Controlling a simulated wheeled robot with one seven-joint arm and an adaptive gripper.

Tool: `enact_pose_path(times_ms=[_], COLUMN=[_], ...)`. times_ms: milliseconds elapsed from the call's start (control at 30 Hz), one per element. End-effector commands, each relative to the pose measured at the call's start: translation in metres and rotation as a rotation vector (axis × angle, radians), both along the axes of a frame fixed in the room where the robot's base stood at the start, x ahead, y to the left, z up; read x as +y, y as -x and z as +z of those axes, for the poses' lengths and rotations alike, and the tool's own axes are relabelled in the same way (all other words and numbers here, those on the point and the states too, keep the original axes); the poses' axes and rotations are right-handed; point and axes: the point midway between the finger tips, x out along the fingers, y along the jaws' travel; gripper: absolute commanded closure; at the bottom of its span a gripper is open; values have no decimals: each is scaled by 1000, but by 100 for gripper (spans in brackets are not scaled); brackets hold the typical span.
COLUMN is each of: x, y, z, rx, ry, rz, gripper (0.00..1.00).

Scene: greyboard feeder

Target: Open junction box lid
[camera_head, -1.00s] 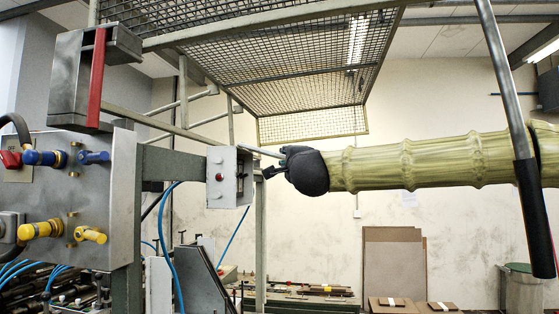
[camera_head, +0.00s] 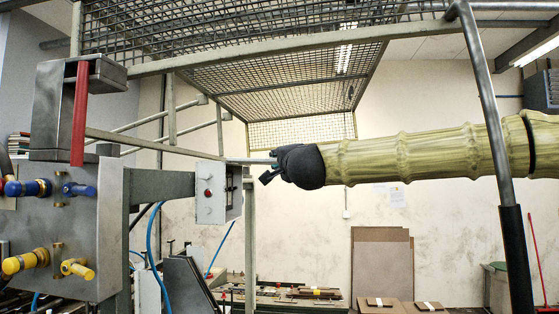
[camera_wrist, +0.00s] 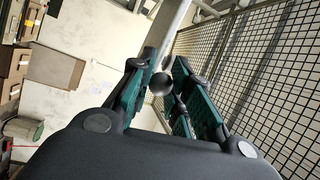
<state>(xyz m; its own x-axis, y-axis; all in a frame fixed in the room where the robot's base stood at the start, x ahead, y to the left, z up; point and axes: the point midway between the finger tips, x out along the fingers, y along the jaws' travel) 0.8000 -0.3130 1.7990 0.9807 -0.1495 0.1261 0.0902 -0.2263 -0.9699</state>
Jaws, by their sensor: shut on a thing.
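The grey junction box (camera_head: 211,194) is left of centre in the head view, with a red button on its front and a darker right side. My gripper (camera_head: 268,168) is just right of the box, near its top edge. A thin pale bar (camera_head: 248,160) spans from the box's top to my gripper; I cannot tell whether it is the lid edge-on. In the wrist view the fingers (camera_wrist: 162,92) stand on both sides of a dark round knob (camera_wrist: 160,84), with a grey bar (camera_wrist: 172,28) behind it. The finger contact and the box's inside are hidden.
A metal panel (camera_head: 95,245) with blue and yellow fittings stands at the left. A wire-mesh guard (camera_head: 270,70) hangs overhead and also fills the right of the wrist view (camera_wrist: 270,80). Greyboard sheets (camera_head: 382,270) lean on the back wall.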

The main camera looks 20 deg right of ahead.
Motion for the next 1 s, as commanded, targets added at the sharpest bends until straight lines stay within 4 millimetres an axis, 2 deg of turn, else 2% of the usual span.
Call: enact_pose_path(times_ms=[167, 200, 300, 733, 1000], x=[0, 0, 0, 0, 3], y=[0, 0, 0, 4, 28], z=[-1, -1, -1, -2, -5], rx=[1, 1, 1, 1, 1], ry=[1, 1, 1, -1, -4], rz=[0, 0, 0, 1, 2], gripper=[100, 76, 58, 58, 58])
